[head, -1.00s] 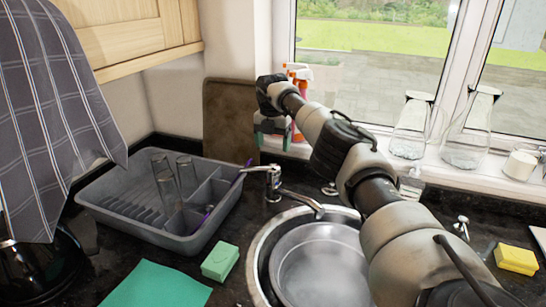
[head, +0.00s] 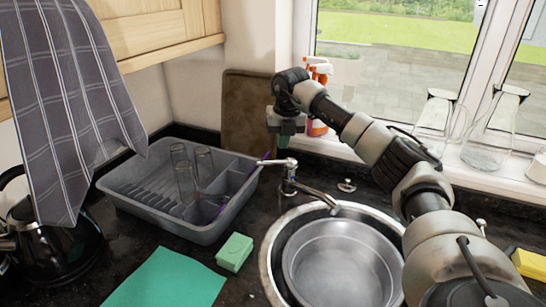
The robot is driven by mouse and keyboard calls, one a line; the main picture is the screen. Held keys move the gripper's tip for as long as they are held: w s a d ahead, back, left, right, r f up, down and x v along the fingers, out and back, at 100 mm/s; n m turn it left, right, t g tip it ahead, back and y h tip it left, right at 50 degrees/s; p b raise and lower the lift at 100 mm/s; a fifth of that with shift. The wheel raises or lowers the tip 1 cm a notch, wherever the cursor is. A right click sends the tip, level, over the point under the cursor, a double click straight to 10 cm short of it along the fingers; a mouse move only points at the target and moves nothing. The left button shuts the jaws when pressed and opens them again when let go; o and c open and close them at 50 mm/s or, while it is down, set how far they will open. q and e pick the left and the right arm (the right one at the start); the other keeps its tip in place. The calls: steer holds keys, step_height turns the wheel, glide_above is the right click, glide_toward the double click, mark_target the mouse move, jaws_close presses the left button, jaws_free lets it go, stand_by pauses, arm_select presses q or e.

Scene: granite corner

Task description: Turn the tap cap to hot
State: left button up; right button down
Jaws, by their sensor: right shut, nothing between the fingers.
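The chrome tap (head: 289,183) stands behind the sink, its spout reaching right over the bowl. Its cap (head: 287,163) is on top, with a thin lever pointing left toward the dish rack. My right gripper (head: 284,141) points down just above and behind the cap in the picture. It is shut and empty. I cannot tell whether it touches the cap; a small gap seems to show. My left gripper is not in view.
A grey dish rack (head: 145,194) with glasses stands close left of the tap. The sink (head: 272,262) holds a metal basin (head: 345,268). A spray bottle (head: 318,95) and glass jugs (head: 490,135) stand by the window. A green sponge (head: 234,252) lies in front.

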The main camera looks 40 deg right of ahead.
mark_target(269, 162)
steer(key=s+a+r+n+t, duration=0.2)
steer(key=s+a+r+n, duration=0.1)
steer(key=s+r+n, duration=0.1)
steer(key=w+d+p+x, duration=0.1)
steer(key=p+x, duration=0.3)
steer(key=x, duration=0.8)
steer(key=shift+w+d+r+h+p, duration=0.15)
steer(key=shift+w+r+h+p, duration=0.2)
steer(key=shift+w, duration=0.4)
steer(key=shift+w+f+m+g+b, duration=0.15)
steer(key=shift+w+m+g+b, duration=0.15)
steer(key=shift+w+m+b, duration=0.3)
steer(key=shift+w+d, duration=0.1)
steer(key=shift+w, duration=0.05)
